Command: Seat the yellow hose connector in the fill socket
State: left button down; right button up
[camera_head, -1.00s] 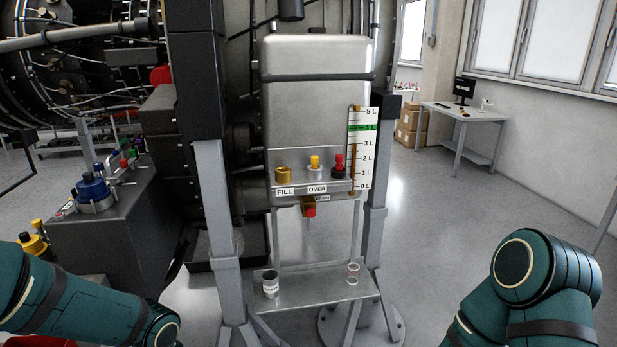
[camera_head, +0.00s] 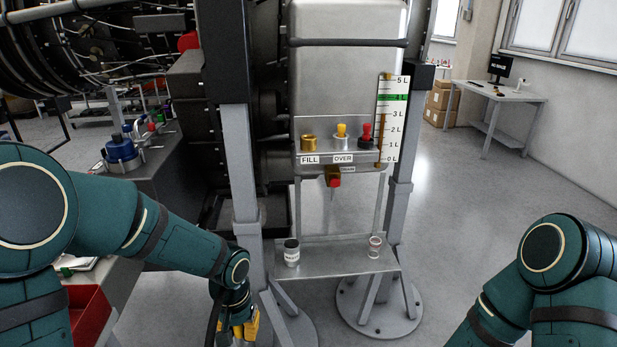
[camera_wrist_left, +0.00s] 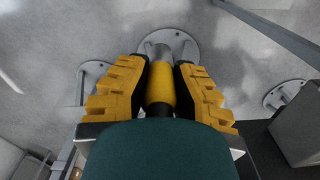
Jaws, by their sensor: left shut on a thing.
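The yellow hose connector (camera_wrist_left: 160,85) shows in the left wrist view as a yellow cylinder between the yellow fingers of my left gripper (camera_wrist_left: 158,88), which is shut on it. In the head view my left gripper (camera_head: 238,330) is low, left of the stand's shelf, and the connector cannot be made out there. The fill socket (camera_head: 309,144) is a brass cylinder above the FILL label on the tank's ledge. My gripper is well below and left of it. My right gripper is out of view.
Beside the fill socket stand a yellow-topped fitting (camera_head: 342,131) over the OVER label and a red-topped one (camera_head: 366,133). A red-tipped drain (camera_head: 333,180) hangs below. A grey post (camera_head: 240,180) stands left.

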aim_at(308, 145)
jog(key=i+l+u, duration=0.2)
jog(key=i+l, duration=0.3)
jog(key=i+l+u, duration=0.2)
jog(key=i+l, duration=0.4)
jog(key=i+l+u, duration=0.2)
jog(key=i+l, duration=0.25)
jog(key=l, duration=0.25)
